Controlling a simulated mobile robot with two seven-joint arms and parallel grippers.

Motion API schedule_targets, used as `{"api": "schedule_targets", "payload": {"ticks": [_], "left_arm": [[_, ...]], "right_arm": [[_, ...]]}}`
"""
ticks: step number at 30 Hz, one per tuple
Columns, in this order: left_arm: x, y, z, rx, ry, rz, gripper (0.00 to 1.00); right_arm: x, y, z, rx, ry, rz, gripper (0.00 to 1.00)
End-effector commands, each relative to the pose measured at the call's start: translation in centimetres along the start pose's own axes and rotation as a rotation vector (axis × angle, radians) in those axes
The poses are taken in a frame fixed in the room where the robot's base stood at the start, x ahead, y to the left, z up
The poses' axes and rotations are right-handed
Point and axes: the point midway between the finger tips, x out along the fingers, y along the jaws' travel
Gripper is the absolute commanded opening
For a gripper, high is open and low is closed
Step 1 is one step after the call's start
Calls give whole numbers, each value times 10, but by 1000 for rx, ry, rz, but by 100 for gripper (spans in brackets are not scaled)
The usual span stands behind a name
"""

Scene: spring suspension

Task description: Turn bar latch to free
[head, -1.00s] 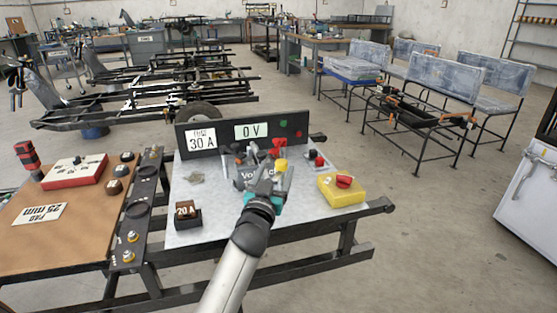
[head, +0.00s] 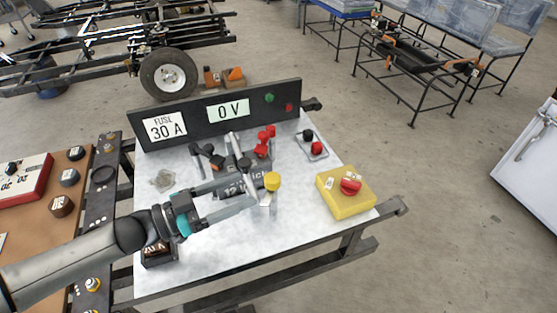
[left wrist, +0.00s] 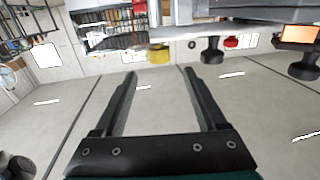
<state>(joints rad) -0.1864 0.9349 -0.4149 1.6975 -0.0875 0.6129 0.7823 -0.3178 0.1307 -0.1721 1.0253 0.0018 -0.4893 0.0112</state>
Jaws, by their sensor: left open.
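A grey winch (head: 240,184), marked "12V" with its label partly covered, stands on the pale bench top in the head view. A lever with a yellow knob (head: 273,181) rises at its right end. Which part is the bar latch I cannot tell for sure. My left gripper (head: 252,192) comes in from the left, in front of the winch, with its fingers pointing right towards the lever. It is open, and contact with the lever cannot be made out. In the left wrist view the open fingers (left wrist: 160,74) hold nothing; a yellow thing (left wrist: 158,54) shows beyond their tips.
A black panel (head: 220,112) with "FUSE 30 A" and "0 V" signs stands behind the winch. A yellow box with a red knob (head: 347,191) sits to the right. Red and black terminals (head: 313,145) stand behind it. A dark fuse block (head: 157,252) lies below my left forearm.

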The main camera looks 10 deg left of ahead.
Motion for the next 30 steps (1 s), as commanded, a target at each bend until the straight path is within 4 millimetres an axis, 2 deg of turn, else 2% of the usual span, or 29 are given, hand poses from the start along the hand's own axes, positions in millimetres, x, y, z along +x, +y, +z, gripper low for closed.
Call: {"api": "schedule_targets", "payload": {"ticks": [18, 24, 30], "left_arm": [[92, -1, -1, 5, 5, -3, 74], [110, -2, 0, 4, 2, -3, 74], [115, -1, -1, 4, 2, -3, 74]], "right_arm": [[-16, -15, -35, 7, 7, -19, 50], [-22, -17, -41, 8, 7, -23, 50], [-24, -18, -43, 9, 6, -23, 50]]}}
